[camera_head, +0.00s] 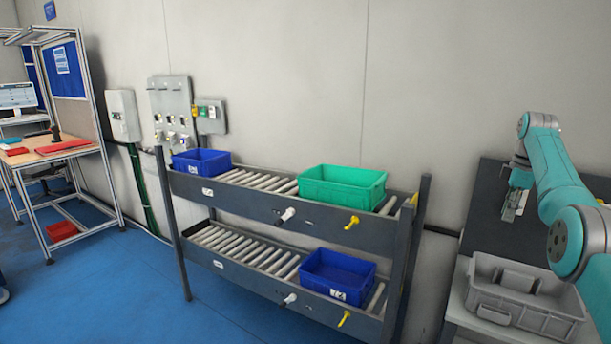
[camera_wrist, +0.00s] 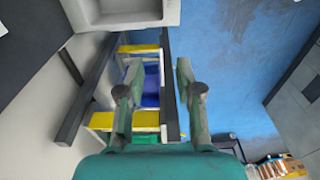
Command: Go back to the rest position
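My gripper (camera_head: 514,203) hangs at the end of my teal arm on the right of the head view, in front of a dark panel and above the grey bin (camera_head: 522,292). In the wrist view my gripper (camera_wrist: 158,76) shows two fingers standing apart with nothing between them. The blue bin (camera_wrist: 151,90) of the lower rack level shows well beyond the fingers. The grey bin's corner (camera_wrist: 122,20) shows at the top of the wrist view.
A roller rack (camera_head: 262,208) stands in the middle. It bears a green bin (camera_head: 342,186), a small blue bin (camera_head: 201,161) and a lower blue bin (camera_head: 338,275). A workbench (camera_head: 48,152) stands at the far left. The blue floor (camera_head: 120,285) is open at front left.

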